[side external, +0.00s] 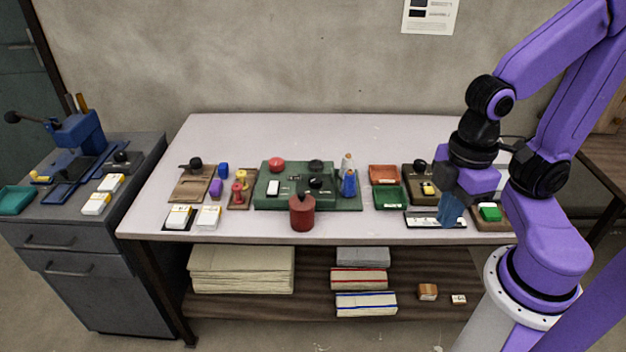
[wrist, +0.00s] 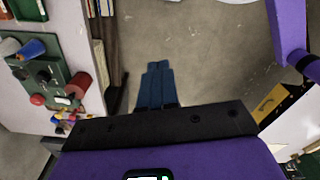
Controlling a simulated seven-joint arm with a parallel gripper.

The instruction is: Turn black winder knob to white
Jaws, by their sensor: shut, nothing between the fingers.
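A green box (side external: 262,194) sits mid-table in the side view. It carries a red knob (side external: 277,163), a white switch plate (side external: 273,187) and two black knobs, one at the back (side external: 316,165) and one nearer the front (side external: 316,182). I cannot tell which is the winder knob, and no white mark for it is readable. My gripper (side external: 449,219) hangs right of the green box, near the table's front edge, apart from these knobs. In the wrist view its blue fingers (wrist: 159,66) are together and empty. The green box also shows there (wrist: 58,72) at the left.
A red cylinder (side external: 302,214) stands before the green box. A blue spool (side external: 348,184) stands by its right end. Red (side external: 384,174) and green (side external: 388,198) trays lie between box and gripper. Another black knob (side external: 420,165) sits on a dark board. The table's back is clear.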

